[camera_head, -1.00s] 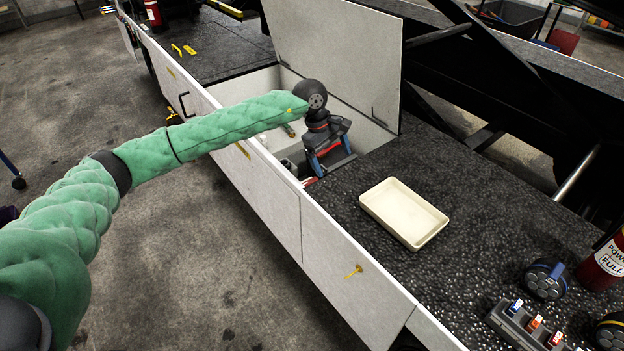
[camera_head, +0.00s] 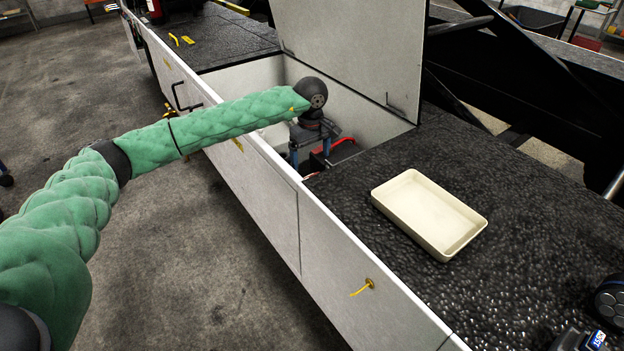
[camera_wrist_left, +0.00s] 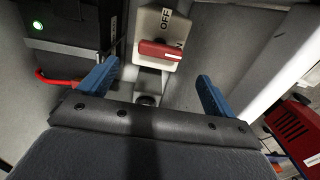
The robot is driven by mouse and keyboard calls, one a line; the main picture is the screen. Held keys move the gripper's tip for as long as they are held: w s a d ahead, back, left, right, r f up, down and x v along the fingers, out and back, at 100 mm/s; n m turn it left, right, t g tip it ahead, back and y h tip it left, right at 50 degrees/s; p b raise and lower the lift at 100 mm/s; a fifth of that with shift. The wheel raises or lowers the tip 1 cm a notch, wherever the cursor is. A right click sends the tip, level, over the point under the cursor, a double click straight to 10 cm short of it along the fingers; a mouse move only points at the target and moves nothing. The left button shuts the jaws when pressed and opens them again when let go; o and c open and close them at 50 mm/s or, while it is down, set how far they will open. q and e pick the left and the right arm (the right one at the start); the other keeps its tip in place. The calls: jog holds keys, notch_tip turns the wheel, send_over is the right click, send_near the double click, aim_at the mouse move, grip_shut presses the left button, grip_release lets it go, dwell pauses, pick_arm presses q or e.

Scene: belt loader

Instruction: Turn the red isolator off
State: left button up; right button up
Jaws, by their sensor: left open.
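The red isolator handle (camera_wrist_left: 160,50) is on a cream switch box (camera_wrist_left: 152,22) in the left wrist view. "OFF" is printed above the handle, and other lettering at its right end is partly covered. The handle lies roughly crosswise. My left gripper (camera_wrist_left: 157,85) is open, with its blue fingers apart on either side below the handle and not touching it. In the head view the left gripper (camera_head: 308,158) points down inside the open compartment (camera_head: 262,75). The isolator is not distinguishable there.
A black box with a green light (camera_wrist_left: 70,45) and a red cable (camera_wrist_left: 55,80) sit left of the switch. A red device (camera_wrist_left: 300,130) is at right. The raised lid (camera_head: 350,50) stands behind my arm. A cream tray (camera_head: 428,212) lies on the black deck.

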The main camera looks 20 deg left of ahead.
pick_arm(q)
jog(key=shift+f+p, duration=0.35)
jog(key=shift+f, duration=3.5)
jog(key=shift+c, duration=0.4)
jog(key=c, duration=0.9)
